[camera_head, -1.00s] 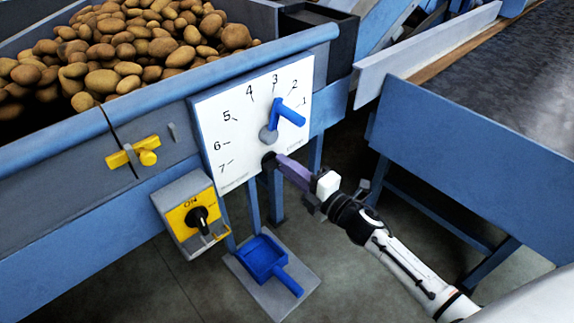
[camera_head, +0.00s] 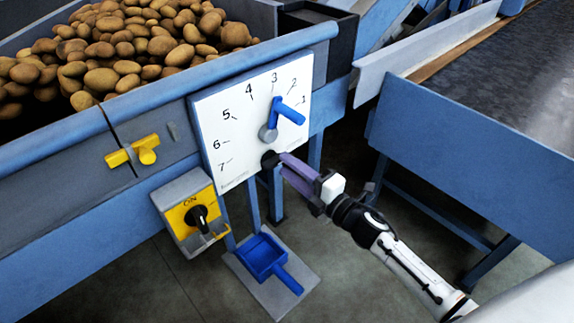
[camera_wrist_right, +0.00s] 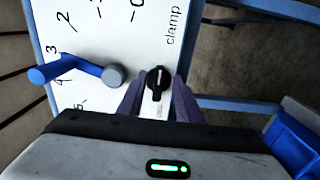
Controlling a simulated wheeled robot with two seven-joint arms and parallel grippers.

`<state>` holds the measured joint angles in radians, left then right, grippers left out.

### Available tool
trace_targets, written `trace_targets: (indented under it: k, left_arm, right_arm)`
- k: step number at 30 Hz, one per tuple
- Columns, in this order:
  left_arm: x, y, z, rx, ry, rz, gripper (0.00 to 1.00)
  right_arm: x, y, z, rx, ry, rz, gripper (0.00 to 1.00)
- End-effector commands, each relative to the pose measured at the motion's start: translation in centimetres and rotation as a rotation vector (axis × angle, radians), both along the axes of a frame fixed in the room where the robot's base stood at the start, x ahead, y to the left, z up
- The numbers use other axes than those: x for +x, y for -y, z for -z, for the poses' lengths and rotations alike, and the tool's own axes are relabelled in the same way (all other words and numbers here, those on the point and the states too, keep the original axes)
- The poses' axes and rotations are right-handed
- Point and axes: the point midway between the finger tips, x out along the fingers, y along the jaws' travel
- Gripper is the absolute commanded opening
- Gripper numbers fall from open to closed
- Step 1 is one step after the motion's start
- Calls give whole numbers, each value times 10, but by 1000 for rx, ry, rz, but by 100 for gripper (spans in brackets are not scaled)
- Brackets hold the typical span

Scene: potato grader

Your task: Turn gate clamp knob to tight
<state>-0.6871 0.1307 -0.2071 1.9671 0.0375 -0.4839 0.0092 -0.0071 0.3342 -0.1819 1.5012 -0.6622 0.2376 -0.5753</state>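The gate clamp knob is a small black knob with a white mark (camera_wrist_right: 157,83) at the lower edge of a white numbered panel (camera_head: 225,120). It also shows as a dark round shape in the head view (camera_head: 268,160). My right gripper (camera_head: 281,163) is at the knob, with its fingers pointing at the panel. In the right wrist view its two purple-grey fingers (camera_wrist_right: 158,88) stand on either side of the knob, with a visible gap, so it looks open around it. The word "clamp" is printed near the knob. My left gripper is not in view.
A blue lever (camera_head: 289,110) sits on the panel above the knob. A yellow switch box (camera_head: 183,215) and a yellow handle (camera_head: 135,152) are to the left. A blue dustpan (camera_head: 262,257) lies below. A blue-sided conveyor (camera_head: 470,150) stands on the right.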

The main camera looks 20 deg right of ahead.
Motion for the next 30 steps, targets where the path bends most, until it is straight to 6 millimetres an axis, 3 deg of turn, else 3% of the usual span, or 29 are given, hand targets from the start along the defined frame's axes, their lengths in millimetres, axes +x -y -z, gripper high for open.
trace_targets:
  k: [6,13,30]
  left_arm:
    - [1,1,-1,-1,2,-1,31]
    - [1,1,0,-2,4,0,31]
    - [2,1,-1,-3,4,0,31]
  right_arm:
    - [-43,15,2,1,-4,0,32]
    - [-75,28,1,0,-2,1,32]
    - [-83,30,0,1,0,0,32]
